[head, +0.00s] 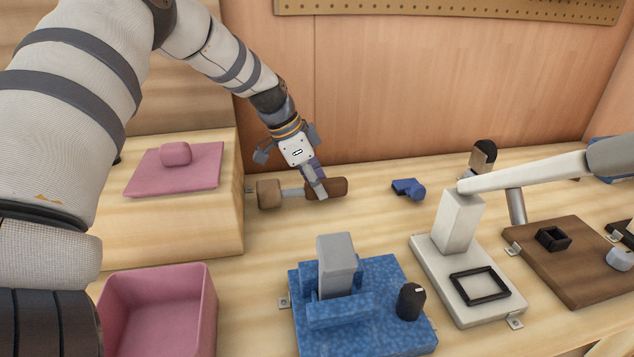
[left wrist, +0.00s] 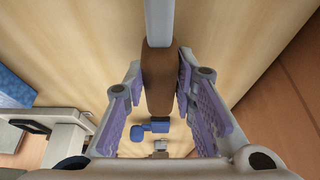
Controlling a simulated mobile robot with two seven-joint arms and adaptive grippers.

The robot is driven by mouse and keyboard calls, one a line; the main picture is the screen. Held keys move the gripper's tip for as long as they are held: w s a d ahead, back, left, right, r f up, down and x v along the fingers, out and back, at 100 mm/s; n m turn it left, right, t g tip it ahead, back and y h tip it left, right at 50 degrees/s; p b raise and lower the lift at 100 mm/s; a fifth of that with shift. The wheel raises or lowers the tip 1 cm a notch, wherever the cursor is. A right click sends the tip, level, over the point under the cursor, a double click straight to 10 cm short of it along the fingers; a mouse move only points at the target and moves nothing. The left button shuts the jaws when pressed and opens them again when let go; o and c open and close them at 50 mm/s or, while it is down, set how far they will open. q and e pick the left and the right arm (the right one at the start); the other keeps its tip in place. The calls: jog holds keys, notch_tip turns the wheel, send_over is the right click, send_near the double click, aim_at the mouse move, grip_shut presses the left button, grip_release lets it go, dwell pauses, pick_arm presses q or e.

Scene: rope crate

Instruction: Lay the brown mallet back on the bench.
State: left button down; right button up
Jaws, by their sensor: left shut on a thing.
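The brown mallet (head: 268,194) lies level at the back of the bench (head: 375,235), with its blocky head to the left, a grey shaft and a brown grip to the right. I cannot tell whether it touches the bench or hangs just above it. My left gripper (head: 319,190) comes down from above and is shut on the brown grip. In the left wrist view the brown grip (left wrist: 158,85) runs between the purple-padded fingers (left wrist: 160,68), with the grey shaft leading away at the top. My right gripper is not in view.
A small blue object (head: 408,188) lies right of the mallet. A raised wooden block with a pink plate (head: 200,178) stands left. In front are a pink bin (head: 208,310), a blue fixture (head: 380,325) and a white stand (head: 425,262) with a long lever. Bare bench lies between.

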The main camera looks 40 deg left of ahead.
aim_at(295, 189)
pick_arm(q)
jog(key=shift+f, duration=0.45)
jog(key=c, duration=1.2)
grip_release()
jog(key=shift+c, duration=0.2)
jog(key=shift+r, duration=0.1)
jog(key=v, duration=1.1)
jog(key=shift+s+a+r, duration=0.2)
jog(key=shift+r, duration=0.15)
